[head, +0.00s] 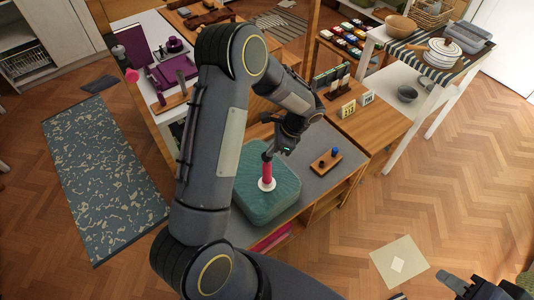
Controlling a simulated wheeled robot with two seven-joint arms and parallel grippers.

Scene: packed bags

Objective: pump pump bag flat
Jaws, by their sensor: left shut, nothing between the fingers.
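A teal bag (283,196), puffed up like a cushion, lies on the grey top of a low wooden bench in the middle of the head view. A pump with a red body (266,172) and a white round base stands upright on the bag. My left gripper (274,150) is right at the pump's top, its fingers shut with nothing between them. I cannot tell whether they touch the pump. My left arm hides the bag's left side. My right gripper (462,286) is at the bottom right corner, far from the bag and partly cut off.
A small wooden block with a blue knob (336,152) lies right of the bag on the bench (318,194). Small yellow and white cards (348,110) stand behind it. The floor at right is mostly clear.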

